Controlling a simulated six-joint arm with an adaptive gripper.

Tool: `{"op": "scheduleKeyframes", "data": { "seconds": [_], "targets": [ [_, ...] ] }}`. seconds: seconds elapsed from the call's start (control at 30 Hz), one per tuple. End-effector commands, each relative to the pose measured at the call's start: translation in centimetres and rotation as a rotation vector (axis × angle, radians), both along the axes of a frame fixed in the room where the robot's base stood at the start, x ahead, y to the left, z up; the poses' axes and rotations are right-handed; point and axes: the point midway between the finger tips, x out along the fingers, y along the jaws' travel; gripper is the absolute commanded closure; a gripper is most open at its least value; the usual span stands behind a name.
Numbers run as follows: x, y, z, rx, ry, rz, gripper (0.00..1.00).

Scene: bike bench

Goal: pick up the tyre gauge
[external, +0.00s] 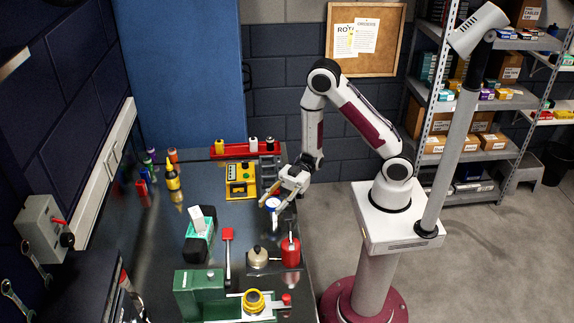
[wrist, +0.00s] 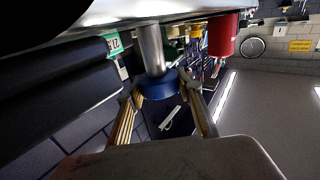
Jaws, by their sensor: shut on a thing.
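The tyre gauge (external: 272,204), by its looks, has a round, pale-topped head with a blue rim and a silver stem. It is upright near the bench's right edge. My gripper (external: 279,196) reaches it from the upper right and is shut on its head. In the wrist view, the two fingers of my gripper (wrist: 162,92) lie either side of the gauge's blue head (wrist: 168,84). Its grey stem runs to the bench surface, and I cannot tell whether its foot touches. The dial face is not clear.
A red can (external: 290,251) and a round, knobbed tin (external: 257,257) stand nearer the front. A yellow-framed device (external: 241,181) is to the left, with a red tray (external: 232,150) behind.

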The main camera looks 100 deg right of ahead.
Motion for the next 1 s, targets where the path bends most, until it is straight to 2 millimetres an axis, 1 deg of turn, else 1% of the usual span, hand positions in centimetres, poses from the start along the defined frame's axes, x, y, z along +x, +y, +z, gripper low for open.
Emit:
{"op": "scheduleKeyframes", "data": {
  "seconds": [0.27,0.47,1.0],
  "targets": [
    [0.0,0.0,0.7,-0.001,-0.003,0.000,0.89],
    [0.0,0.0,1.9,-0.002,-0.004,0.000,0.89],
    [0.0,0.0,7.2,-0.002,-0.005,0.000,0.89]
  ]
}}
